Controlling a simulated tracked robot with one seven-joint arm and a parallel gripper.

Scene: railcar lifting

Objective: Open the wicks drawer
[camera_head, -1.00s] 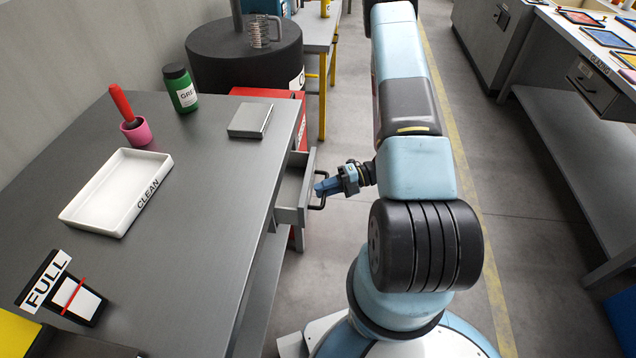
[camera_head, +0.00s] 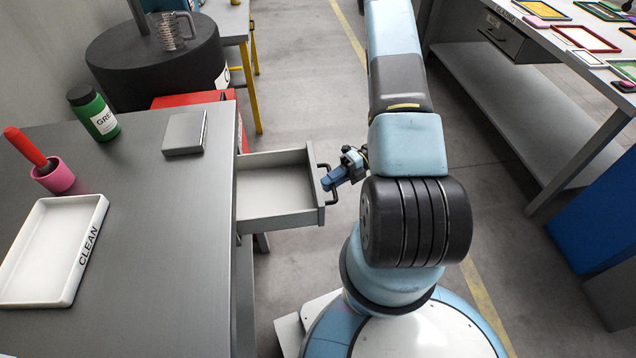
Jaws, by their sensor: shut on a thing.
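A grey drawer (camera_head: 275,190) sticks out from the right side of the grey workbench (camera_head: 190,250), pulled well out. Its inside looks empty. A dark bar handle (camera_head: 327,186) is on its front face. My gripper (camera_head: 328,182) is at the handle and shut on it, with my arm reaching in from the right. No label on the drawer shows in this view, so I cannot read whether it is the wicks drawer.
On the bench are a white CLEAN tray (camera_head: 98,212), a pink cup (camera_head: 55,178) with a red-handled tool, a green bottle (camera_head: 95,115) and a grey box (camera_head: 185,133). A black drum (camera_head: 150,65) and red cabinet (camera_head: 200,97) stand behind.

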